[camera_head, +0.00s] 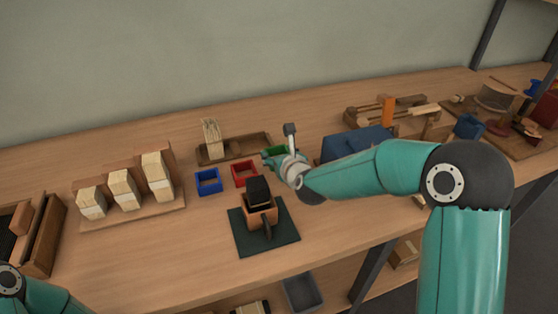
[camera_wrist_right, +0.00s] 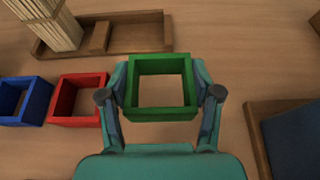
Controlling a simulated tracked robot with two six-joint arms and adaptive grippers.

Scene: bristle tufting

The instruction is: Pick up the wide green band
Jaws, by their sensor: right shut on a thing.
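The wide green band (camera_wrist_right: 161,113) is a square, open-centred frame. In the right wrist view it sits between the two fingers of my right gripper (camera_wrist_right: 160,98), one finger against each side. In the head view a green edge of the band (camera_head: 276,150) shows beside the right gripper (camera_head: 281,159), which hides part of it. I cannot tell whether the band is off the table. My left arm shows only at the lower left corner of the head view, and its gripper is out of view.
A red band (camera_head: 245,174) and a blue band (camera_head: 208,181) stand to the left. Behind them is a wooden tray (camera_head: 234,149) with a bristle bundle (camera_head: 211,137). A dark mat (camera_head: 286,235) holds a clamp with a black-topped block (camera_head: 258,191). A blue box (camera_head: 345,143) is to the right.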

